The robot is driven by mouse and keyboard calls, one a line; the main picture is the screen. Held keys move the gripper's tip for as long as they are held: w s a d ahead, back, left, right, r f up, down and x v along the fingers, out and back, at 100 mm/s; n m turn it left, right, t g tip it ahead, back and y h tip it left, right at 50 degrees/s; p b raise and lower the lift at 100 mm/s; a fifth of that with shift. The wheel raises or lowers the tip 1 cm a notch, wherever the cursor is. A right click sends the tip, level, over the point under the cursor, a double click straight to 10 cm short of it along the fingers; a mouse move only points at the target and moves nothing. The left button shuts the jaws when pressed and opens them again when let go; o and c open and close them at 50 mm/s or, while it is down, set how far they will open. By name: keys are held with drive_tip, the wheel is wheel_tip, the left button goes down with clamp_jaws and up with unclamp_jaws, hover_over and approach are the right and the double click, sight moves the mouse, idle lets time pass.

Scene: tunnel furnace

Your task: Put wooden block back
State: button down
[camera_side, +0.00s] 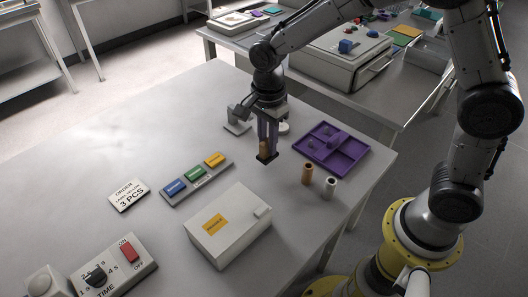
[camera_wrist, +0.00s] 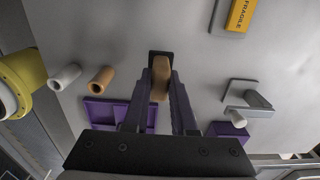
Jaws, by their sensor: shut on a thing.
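A tan wooden block (camera_side: 264,147) stands upright between the purple fingers of my gripper (camera_side: 267,150), low over the table. In the wrist view my gripper (camera_wrist: 160,98) is shut on the upper part of the block (camera_wrist: 161,76). A small dark base (camera_side: 268,158) lies at the foot of the block; it also shows in the wrist view (camera_wrist: 151,62). I cannot tell whether the block rests in this base or hangs just above it.
A purple compartment tray (camera_side: 350,165) lies to the right. A label rack (camera_side: 197,187), white box (camera_side: 232,239), grey bracket (camera_side: 237,126) and order card (camera_side: 128,195) are nearby.

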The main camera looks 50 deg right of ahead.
sight(264, 154)
drive_tip(key=shift+w+a+f, duration=0.1)
drive_tip(key=shift+w+f, duration=0.3)
drive_tip(key=shift+f, duration=1.7)
drive_tip(key=shift+f, duration=0.15)
drive_tip(key=c, duration=0.7)
unclamp_jaws()
drive_tip(key=shift+c, duration=0.2)
